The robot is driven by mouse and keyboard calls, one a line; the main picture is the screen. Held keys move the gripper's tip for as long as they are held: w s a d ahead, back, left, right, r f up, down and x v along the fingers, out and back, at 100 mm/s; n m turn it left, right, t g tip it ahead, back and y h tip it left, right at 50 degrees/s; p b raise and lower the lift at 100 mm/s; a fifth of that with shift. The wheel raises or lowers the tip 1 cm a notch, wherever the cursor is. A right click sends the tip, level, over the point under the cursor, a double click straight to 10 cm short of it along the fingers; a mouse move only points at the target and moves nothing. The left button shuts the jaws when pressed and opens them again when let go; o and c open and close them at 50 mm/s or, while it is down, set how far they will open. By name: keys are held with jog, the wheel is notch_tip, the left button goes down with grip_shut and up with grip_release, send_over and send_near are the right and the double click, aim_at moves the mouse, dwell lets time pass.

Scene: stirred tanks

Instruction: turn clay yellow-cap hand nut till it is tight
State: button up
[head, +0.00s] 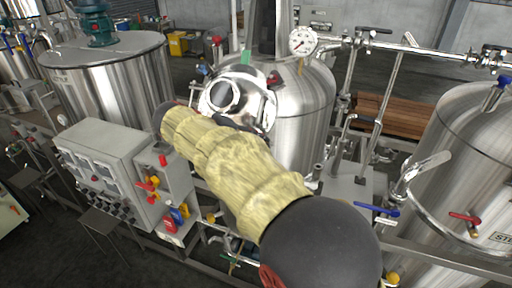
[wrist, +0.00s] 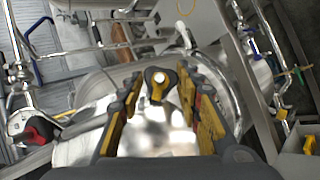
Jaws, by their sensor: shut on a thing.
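The hand nut (wrist: 158,86) shows in the wrist view as a small dark and yellow piece with a bright round centre, in front of shiny metal. My gripper (wrist: 161,74) has its two yellow-padded fingers on either side of it and is shut on it. How far the nut is turned cannot be told. In the head view my arm, in a pale yellow sleeve, reaches toward the round manway (head: 238,95) of the middle steel tank (head: 305,105). The arm hides the fingers and the nut there.
A control box (head: 105,150) with switches and coloured valves stands left of my arm. Another steel tank (head: 110,75) is behind it. A pressure gauge (head: 303,41) and pipes rise above the middle tank. A tank (head: 465,160) with blue- and red-handled valves stands at the right.

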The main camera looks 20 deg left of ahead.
jog(key=shift+f, duration=0.2)
dwell(0.4)
jog(key=o, duration=1.1)
jog(key=shift+r, duration=0.1)
jog(key=shift+o, duration=0.3)
jog(key=shift+r, duration=0.1)
jog(key=v, duration=1.2)
